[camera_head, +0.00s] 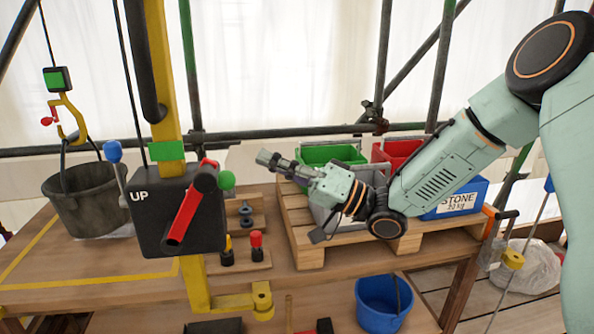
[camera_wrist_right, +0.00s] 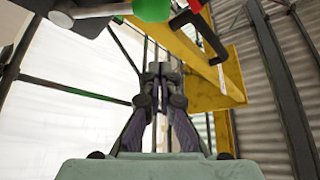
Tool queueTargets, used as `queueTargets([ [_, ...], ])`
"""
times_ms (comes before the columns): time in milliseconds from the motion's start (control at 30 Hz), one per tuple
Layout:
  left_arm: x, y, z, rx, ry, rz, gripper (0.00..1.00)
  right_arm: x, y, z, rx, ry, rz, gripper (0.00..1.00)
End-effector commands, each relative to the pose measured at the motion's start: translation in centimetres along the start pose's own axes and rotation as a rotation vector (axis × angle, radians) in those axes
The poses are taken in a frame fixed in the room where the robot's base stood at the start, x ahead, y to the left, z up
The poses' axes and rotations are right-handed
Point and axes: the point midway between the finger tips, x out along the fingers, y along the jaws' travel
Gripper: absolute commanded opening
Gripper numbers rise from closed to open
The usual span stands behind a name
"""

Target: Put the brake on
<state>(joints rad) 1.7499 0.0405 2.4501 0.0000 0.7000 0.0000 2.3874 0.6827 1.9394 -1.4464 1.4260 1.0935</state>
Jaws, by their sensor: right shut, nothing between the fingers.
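A black winch box (camera_head: 160,222) marked UP is fixed to a yellow post (camera_head: 168,70). A red crank bar (camera_head: 185,215) slants across its front. A green ball knob (camera_head: 226,180) is at its right side and shows at the top of the right wrist view (camera_wrist_right: 152,8). A grey lever with a blue ball (camera_head: 113,152) stands at its left side. No label shows which part is the brake. My right gripper (camera_head: 266,159) is shut and empty, right of the green knob and apart from it. It also shows in the wrist view (camera_wrist_right: 160,78). My left gripper is out of view.
A black bucket (camera_head: 92,203) stands at left beneath a yellow hook (camera_head: 72,115). A pallet (camera_head: 300,235) holds green (camera_head: 325,154), red (camera_head: 397,150) and blue STONE (camera_head: 452,203) crates. A blue bucket (camera_head: 383,305) stands below. Scaffold poles (camera_head: 189,70) run behind.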

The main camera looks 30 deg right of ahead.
Motion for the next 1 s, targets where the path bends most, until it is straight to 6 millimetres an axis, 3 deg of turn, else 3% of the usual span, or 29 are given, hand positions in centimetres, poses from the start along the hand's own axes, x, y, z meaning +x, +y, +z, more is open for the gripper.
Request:
queueTargets([
  [200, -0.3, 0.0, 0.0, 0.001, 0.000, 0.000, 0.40, -2.7, 0.1, -0.2, 0.000, 0.006, 0.001, 0.00],
  [400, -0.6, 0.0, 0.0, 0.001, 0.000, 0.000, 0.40, -4.1, 0.2, -0.2, 0.000, 0.003, 0.001, 0.00],
  [1000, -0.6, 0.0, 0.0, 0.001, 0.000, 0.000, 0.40, -4.5, 0.3, -0.2, -0.001, 0.000, 0.000, 0.00],
])
